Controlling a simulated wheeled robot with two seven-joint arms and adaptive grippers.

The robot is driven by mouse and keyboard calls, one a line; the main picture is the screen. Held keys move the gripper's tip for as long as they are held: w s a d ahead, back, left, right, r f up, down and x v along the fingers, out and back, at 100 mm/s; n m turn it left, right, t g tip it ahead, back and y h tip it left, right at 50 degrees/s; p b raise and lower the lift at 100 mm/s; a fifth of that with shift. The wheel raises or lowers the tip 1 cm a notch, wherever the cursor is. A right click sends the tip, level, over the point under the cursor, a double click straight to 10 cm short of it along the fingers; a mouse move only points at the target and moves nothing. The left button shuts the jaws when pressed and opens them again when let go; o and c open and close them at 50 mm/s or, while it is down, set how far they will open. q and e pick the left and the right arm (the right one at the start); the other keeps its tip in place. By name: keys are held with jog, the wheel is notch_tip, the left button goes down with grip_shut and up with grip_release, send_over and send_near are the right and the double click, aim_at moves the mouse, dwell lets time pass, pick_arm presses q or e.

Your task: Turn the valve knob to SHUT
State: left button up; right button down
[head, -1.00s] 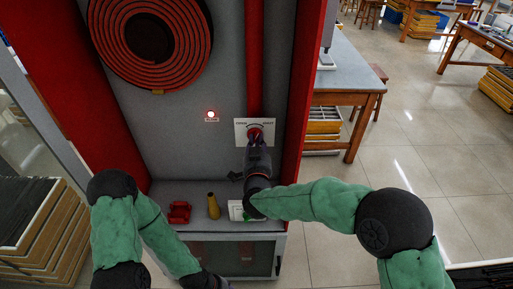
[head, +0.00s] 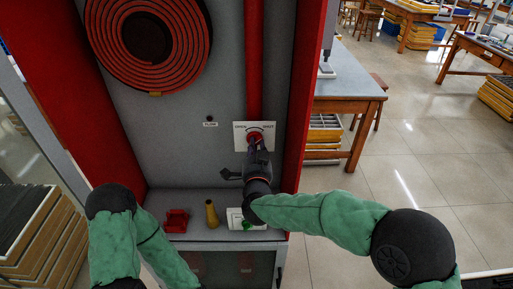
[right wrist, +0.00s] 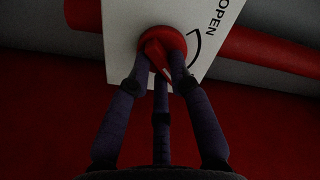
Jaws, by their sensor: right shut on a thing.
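The red valve knob (head: 255,137) is on a white plate (head: 240,146) at the lower end of a red pipe. The plate has OPEN on the left, SHUT on the right and an arc between them. The knob also shows in the right wrist view (right wrist: 158,44), with OPEN beside it and a ridge with a pale line. My right gripper (head: 256,147) reaches up from below and is shut on the knob, its dark fingers around it in the right wrist view (right wrist: 160,72). The knob's exact pointing is partly hidden. My left gripper is out of view.
A small lamp (head: 210,118) above a FLOW label is dark. On the grey shelf (head: 190,228) below stand a red part (head: 176,221), a brass nozzle (head: 211,213) and a white box with green (head: 236,218). A hose reel (head: 148,38) hangs upper left. Red cabinet walls flank both sides.

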jog(key=c, duration=1.1)
grip_release()
jog(key=shift+s, duration=0.1)
jog(key=s, duration=1.2)
jog(key=shift+w, duration=0.1)
jog(key=s+d+f+n+g+y+p, duration=0.1)
jog(key=d+f+n+g, duration=0.25)
jog(key=f, duration=0.85)
jog(key=d+f+n+g+y+p, duration=0.15)
jog(key=f+g, duration=0.35)
jog(key=f, duration=0.8)
jog(key=s+d+f+g, duration=0.1)
jog(key=s+f+g, duration=0.2)
jog(key=s+f, duration=0.2)
jog(key=s+d+f+n+g+y+p, duration=0.1)
jog(key=s+f+g, duration=0.2)
jog(key=s, duration=0.6)
jog(key=s+d+f+g+p, duration=0.1)
jog(key=s+d+f+g, duration=0.1)
jog(key=s+f, duration=0.4)
jog(key=shift+s+f+n+g+y, duration=0.2)
jog(key=shift+f+g, duration=0.1)
jog(key=shift+f, duration=0.2)
jog(key=shift+s+f+n+g+y, duration=0.1)
jog(key=shift+s+f+n+g, duration=0.15)
jog(key=shift+f, duration=0.25)
